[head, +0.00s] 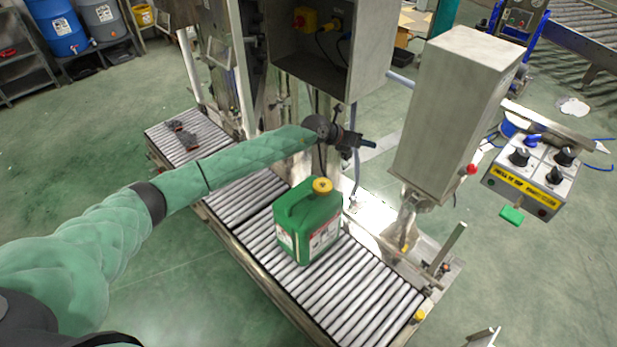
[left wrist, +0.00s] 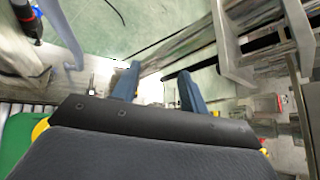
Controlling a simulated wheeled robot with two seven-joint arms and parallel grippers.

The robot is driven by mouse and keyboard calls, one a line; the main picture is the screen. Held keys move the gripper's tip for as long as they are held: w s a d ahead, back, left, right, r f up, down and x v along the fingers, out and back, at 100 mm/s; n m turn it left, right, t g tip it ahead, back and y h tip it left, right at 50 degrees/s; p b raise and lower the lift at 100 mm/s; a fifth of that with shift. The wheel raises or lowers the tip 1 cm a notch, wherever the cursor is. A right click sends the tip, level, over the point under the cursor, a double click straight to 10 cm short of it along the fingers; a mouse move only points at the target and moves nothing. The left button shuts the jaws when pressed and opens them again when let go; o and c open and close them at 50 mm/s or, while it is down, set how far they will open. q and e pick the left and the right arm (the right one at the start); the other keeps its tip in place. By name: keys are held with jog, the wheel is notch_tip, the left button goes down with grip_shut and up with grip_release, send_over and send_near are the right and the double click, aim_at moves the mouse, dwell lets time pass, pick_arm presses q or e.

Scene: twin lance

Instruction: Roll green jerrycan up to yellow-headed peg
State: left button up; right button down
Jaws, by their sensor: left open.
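The green jerrycan (head: 308,222) stands upright on the roller conveyor (head: 365,300), its yellow cap (head: 322,185) on top. In the left wrist view part of the jerrycan (left wrist: 17,140) shows at the left edge. A small yellow head (head: 419,315), which looks like the peg's, sits at the conveyor's near right edge. Rollers lie between it and the jerrycan. My left gripper (head: 368,143) is above and beyond the jerrycan, apart from it. Its two blue fingers (left wrist: 158,88) are spread with nothing between them. My right gripper is not in view.
A steel filling machine with a tall box (head: 455,110) stands behind the conveyor. A control panel (head: 530,175) with knobs is at the right. Two dark objects (head: 184,135) lie on the conveyor's far left. The rollers around the jerrycan are clear.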

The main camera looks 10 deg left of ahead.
pick_arm(q)
jog(key=s+a+f+m+g+y, duration=0.1)
jog(key=s+a+f+g+y, duration=0.15)
jog(key=a+f+y, duration=0.4)
jog(key=g+y, duration=0.3)
send_over(309, 190)
jog(key=f, duration=0.6)
jog(key=shift+w+d+f, duration=0.3)
jog(key=shift+w, duration=0.1)
jog(key=shift+s+a+g+y, duration=0.35)
jog(key=shift+a, duration=0.05)
jog(key=shift+s+f+p, duration=0.1)
jog(key=shift+f+p, duration=0.3)
jog(key=shift+f, duration=0.2)
jog(key=shift+f+p, duration=1.2)
jog(key=shift+f, duration=2.15)
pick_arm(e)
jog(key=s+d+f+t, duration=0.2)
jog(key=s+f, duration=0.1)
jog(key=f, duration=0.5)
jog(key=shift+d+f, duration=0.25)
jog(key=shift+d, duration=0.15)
pick_arm(q)
grip_shut()
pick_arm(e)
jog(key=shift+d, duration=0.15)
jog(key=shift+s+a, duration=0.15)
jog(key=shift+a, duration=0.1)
